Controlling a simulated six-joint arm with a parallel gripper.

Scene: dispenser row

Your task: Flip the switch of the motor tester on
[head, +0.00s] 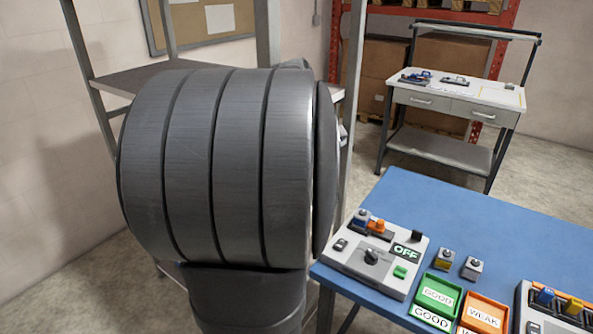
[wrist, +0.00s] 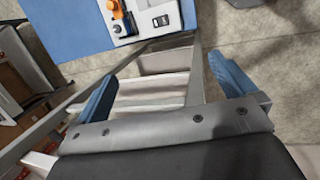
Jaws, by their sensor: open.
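The motor tester (head: 345,258) is a pale grey box on the near left corner of the blue table, and its display reads OFF. A small dark rocker switch (head: 339,244) sits at its left end, with a dark knob (head: 371,256) and a green block (head: 400,272) to the right. The tester also shows at the top of the wrist view (wrist: 141,40), with the switch (wrist: 162,20) near its edge. My gripper (wrist: 162,70) is open and empty, its blue fingers apart and short of the tester. The head view does not show the fingers.
The blue table (head: 480,215) also holds a green GOOD tray (head: 460,291), an orange WEAK tray (head: 502,304), two small motors (head: 445,259) and another device (head: 522,298) at right. A metal shelf (head: 130,78) stands behind my arm, and a workbench (head: 455,105) stands farther back.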

